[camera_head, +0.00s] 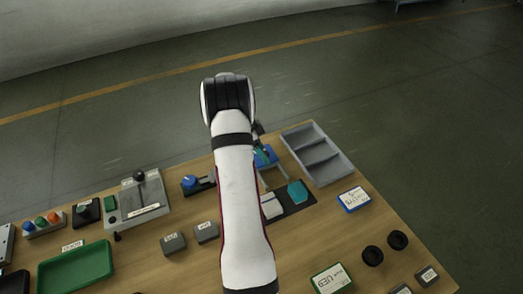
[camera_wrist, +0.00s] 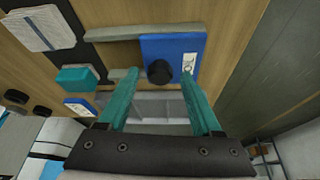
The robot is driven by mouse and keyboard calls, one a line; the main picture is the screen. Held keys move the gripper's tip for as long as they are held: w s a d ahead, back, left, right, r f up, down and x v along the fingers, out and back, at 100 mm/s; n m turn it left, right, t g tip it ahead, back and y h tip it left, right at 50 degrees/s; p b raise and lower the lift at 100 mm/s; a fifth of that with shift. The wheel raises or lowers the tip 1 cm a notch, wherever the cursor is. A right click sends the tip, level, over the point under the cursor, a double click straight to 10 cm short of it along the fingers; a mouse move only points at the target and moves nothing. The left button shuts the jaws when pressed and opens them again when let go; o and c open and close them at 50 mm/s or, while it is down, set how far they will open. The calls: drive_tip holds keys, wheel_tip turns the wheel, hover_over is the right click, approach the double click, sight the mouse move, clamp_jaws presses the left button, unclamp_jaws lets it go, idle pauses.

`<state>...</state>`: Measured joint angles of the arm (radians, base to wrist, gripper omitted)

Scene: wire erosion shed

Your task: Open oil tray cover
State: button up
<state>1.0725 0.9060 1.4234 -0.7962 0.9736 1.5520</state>
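The oil tray cover looks like a blue square plate (camera_wrist: 176,48) with a round black knob (camera_wrist: 159,72) and a white label, partly readable as "OIL". Grey rails (camera_wrist: 125,32) run from its left side in the wrist view. My gripper (camera_wrist: 160,75) is open, its two teal fingers apart on either side of the knob in the picture. I cannot tell whether they touch it or how high they are above it. In the head view the blue plate (camera_head: 265,157) shows partly beside my arm, which hides most of the gripper.
A grey compartment tray (camera_head: 334,163) stands right of the plate at the table's edge. A teal block (camera_head: 298,191) and a pale pad (camera_head: 271,206) lie on a black mat. A blue-knobbed device (camera_head: 190,182) stands left of my arm; a green tray (camera_head: 76,268) is far left.

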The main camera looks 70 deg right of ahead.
clamp_jaws()
idle(1.2)
